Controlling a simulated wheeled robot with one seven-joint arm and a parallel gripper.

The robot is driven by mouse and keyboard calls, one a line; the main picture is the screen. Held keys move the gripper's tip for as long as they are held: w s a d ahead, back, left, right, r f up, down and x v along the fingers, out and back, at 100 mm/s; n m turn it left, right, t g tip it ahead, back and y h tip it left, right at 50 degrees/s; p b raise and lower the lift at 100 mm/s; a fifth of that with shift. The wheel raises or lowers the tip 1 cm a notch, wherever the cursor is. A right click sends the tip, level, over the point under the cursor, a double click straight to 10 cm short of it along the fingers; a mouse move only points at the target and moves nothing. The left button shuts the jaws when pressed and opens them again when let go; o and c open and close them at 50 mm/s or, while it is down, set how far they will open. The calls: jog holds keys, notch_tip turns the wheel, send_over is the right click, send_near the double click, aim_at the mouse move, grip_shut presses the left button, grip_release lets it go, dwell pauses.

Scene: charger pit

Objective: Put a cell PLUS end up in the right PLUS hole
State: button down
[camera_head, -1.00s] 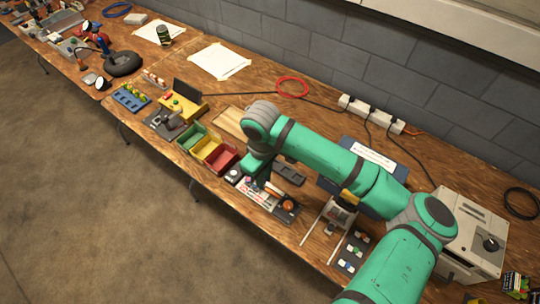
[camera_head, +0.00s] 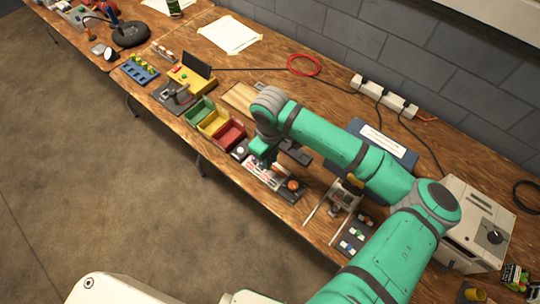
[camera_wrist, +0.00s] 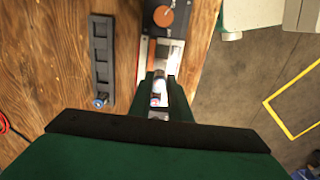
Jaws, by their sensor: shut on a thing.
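My gripper (camera_wrist: 159,82) is shut on a small cell (camera_wrist: 157,87), pale with a blue and reddish end facing the wrist camera. The cell's far end and its markings cannot be read. The gripper is over a charger unit (camera_wrist: 187,50) with a white-and-red label and an orange round knob (camera_wrist: 163,17). In the head view my gripper (camera_head: 262,152) hangs over the left part of the charger (camera_head: 281,184) and partly hides it. The holes below the cell are hidden by the fingers, so I cannot tell whether it touches one.
A dark slotted tray (camera_wrist: 99,50) lies beside the charger, with one cell (camera_wrist: 100,100) in its near end. Red (camera_head: 230,134), yellow and green bins stand left of the charger. A slotted block with small parts (camera_head: 355,236) lies to its right. The table's front edge is close.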

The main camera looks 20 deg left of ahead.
jog(key=shift+f, duration=2.15)
jog(key=shift+d, duration=0.1)
jog(key=shift+f, duration=0.35)
dwell(1.2)
jog(key=c, duration=1.6)
grip_release()
jog(key=shift+o, duration=0.2)
jog(key=shift+r, duration=0.15)
